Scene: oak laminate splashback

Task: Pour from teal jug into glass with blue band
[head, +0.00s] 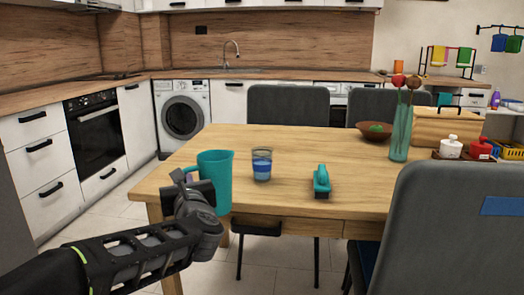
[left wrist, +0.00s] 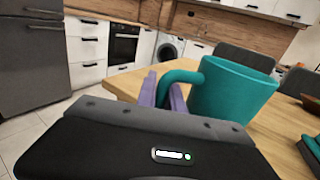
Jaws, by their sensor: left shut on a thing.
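The teal jug (head: 216,181) is upright at the left front edge of the table in the head view, and it fills the right of the left wrist view (left wrist: 232,97). My left gripper (head: 188,178) is shut on the jug's handle; its purple fingers (left wrist: 166,92) show around the handle in the left wrist view. I cannot tell whether the jug touches the table. The glass with a blue band (head: 261,165) stands upright on the table, just right of the jug and apart from it. The jug's contents are hidden. My right gripper is in neither view.
A teal-handled brush (head: 321,182) lies on the table (head: 290,145) right of the glass. A green vase (head: 400,134), a brown bowl (head: 374,131) and a wooden box (head: 445,127) stand farther right. A grey chair (head: 440,230) blocks the right front. Bare table lies behind the glass.

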